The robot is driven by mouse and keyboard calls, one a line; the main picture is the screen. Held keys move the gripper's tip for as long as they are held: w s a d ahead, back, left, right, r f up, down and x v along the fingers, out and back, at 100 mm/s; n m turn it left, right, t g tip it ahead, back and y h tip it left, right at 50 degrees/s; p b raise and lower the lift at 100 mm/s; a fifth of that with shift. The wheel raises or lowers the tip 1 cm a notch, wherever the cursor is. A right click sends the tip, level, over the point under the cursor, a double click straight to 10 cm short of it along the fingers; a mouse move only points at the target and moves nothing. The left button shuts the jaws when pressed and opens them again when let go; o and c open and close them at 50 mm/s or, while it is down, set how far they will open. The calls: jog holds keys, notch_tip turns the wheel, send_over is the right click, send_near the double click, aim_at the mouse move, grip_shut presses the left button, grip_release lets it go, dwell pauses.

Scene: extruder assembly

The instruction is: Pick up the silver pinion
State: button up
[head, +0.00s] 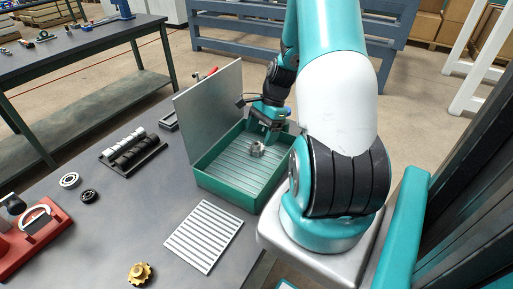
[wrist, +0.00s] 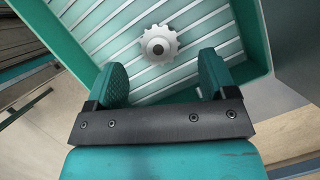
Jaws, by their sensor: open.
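The silver pinion (wrist: 158,44) lies on the ribbed floor of a green box. In the head view the pinion (head: 257,149) shows near the middle of the box (head: 223,187). My gripper (wrist: 163,75) is open and empty, with its two green pads apart. In the wrist view the pinion appears just beyond the fingertips, roughly centred between them, and is not between the pads. In the head view my gripper (head: 268,135) is over the far part of the box, close to the pinion.
A grey upright panel (head: 210,108) stands along the box's left side. On the table are a striped white mat (head: 204,236), a gold gear (head: 140,273), a black rack with rollers (head: 132,153), bearing rings (head: 69,180) and a red fixture (head: 35,232). The box walls surround the pinion.

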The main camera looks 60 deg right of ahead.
aim_at(257, 143)
jog(key=x, duration=0.4)
jog(key=shift+a+f+p, duration=0.15)
jog(key=shift+a+p, duration=0.05)
jog(key=shift+p, duration=0.15)
jog(key=c, duration=1.2)
